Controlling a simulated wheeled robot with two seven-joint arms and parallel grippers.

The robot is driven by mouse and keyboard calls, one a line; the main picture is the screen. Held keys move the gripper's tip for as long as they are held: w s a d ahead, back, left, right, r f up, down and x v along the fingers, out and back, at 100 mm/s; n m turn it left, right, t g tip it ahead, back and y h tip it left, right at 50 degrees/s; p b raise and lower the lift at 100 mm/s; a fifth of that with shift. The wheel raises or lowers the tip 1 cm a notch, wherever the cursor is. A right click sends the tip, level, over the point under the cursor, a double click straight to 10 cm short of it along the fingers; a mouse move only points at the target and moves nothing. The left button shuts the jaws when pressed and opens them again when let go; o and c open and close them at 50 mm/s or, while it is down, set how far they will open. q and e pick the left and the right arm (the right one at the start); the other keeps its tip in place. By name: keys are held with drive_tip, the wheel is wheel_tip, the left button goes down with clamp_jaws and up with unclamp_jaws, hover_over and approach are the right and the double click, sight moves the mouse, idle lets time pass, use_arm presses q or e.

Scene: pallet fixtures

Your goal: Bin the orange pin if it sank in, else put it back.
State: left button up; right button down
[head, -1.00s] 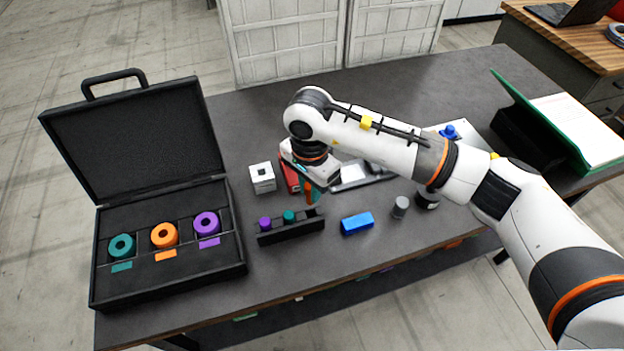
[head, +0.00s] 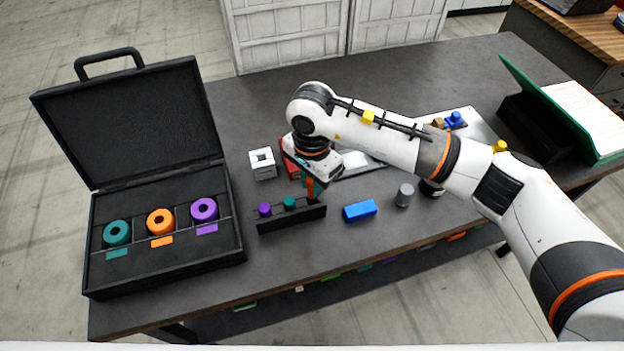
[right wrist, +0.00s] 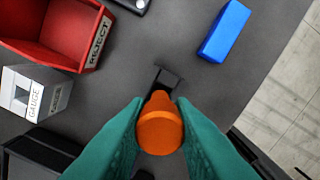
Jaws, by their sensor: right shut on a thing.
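My right gripper (head: 314,192) is shut on the orange pin (right wrist: 160,132), whose round head shows between the teal fingers in the right wrist view. It is at the right end of a black rack (head: 292,219); whether the pin touches the rack or is in a hole is hidden. A purple pin (head: 265,210) and a teal pin (head: 289,203) stand in the rack. The white gauge block (head: 262,164) also shows in the right wrist view (right wrist: 36,92). The red reject bin (right wrist: 55,28) is behind the rack, partly hidden by my arm in the head view. My left gripper is not in view.
An open black case (head: 160,273) with teal, orange and purple rings stands at the left. A blue block (head: 360,210) and a grey cylinder (head: 404,195) are right of the rack. A green binder (head: 555,105) is at the far right. The table front is clear.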

drive_tip(key=shift+b, duration=0.95)
idle(0.7)
drive_tip(key=shift+f+b, duration=1.2)
drive_tip(key=shift+b, duration=0.1)
idle(0.4)
drive_tip(key=c, duration=1.2)
unclamp_jaws()
drive_tip(key=shift+o, duration=0.6)
drive_tip(key=o, duration=0.3)
drive_tip(key=shift+o, duration=0.2)
drive_tip(key=shift+r+p, duration=1.2)
drive_tip(key=shift+r, duration=3.35)
